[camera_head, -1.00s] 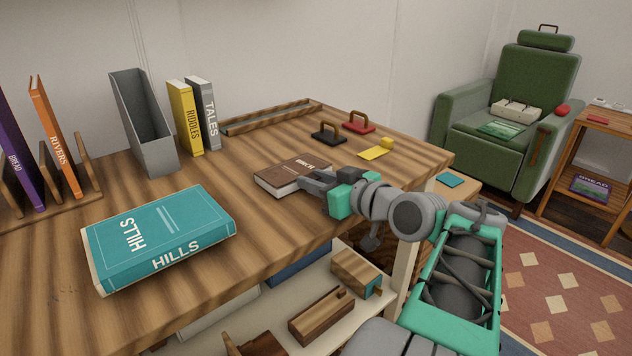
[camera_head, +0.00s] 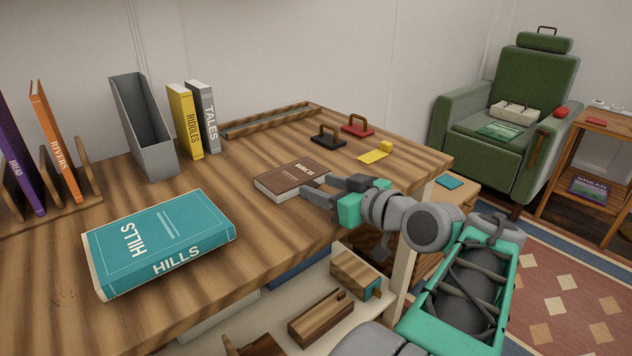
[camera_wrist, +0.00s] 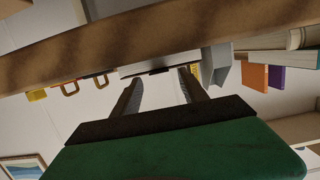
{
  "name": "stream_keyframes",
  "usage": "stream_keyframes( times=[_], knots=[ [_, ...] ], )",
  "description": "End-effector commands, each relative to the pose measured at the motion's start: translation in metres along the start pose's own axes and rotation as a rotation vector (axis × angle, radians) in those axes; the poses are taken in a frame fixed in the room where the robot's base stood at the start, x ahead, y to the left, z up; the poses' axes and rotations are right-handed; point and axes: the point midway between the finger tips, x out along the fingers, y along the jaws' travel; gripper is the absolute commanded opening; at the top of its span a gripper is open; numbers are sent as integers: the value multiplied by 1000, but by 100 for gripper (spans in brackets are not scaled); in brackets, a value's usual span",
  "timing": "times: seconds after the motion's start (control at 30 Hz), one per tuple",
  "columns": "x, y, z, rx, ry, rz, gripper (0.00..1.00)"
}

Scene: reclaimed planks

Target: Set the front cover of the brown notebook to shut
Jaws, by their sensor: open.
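The brown notebook (camera_head: 284,181) lies flat on the wooden desk, near its front edge. Its front cover with pale lettering lies down flat over the pale pages, and no gap shows beneath it. My gripper (camera_head: 319,189) is open and empty at the notebook's right side, its two fingers spread and pointing left. The fingers are close to the notebook's near right corner; I cannot tell whether they touch it. In the wrist view, the open fingers (camera_wrist: 160,88) point toward a pale block seen edge-on, likely the notebook.
A thick teal book (camera_head: 160,240) lies at the left front of the desk (camera_head: 250,225). A grey file holder (camera_head: 145,125), yellow book (camera_head: 185,120) and grey book (camera_head: 204,115) stand behind. Black (camera_head: 328,137) and red (camera_head: 357,127) handled blocks sit beyond the notebook. Desk is clear between teal book and notebook.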

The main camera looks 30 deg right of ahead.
Motion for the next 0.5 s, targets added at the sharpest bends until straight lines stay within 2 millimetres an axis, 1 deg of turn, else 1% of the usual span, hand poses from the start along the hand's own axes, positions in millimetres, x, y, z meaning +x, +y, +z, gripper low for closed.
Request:
stream_keyframes(
  times=[0.03,0.1,0.13,0.17,0.33,0.5],
  knots=[
    [-14,3,-4,2,0,9,51],
    [-31,3,-5,2,0,11,51],
    [-34,2,-10,7,-3,5,51],
    [-37,2,-10,8,-4,3,51],
    [-49,2,-7,5,-3,1,51],
    [-52,0,-2,1,0,0,51]
  ],
)
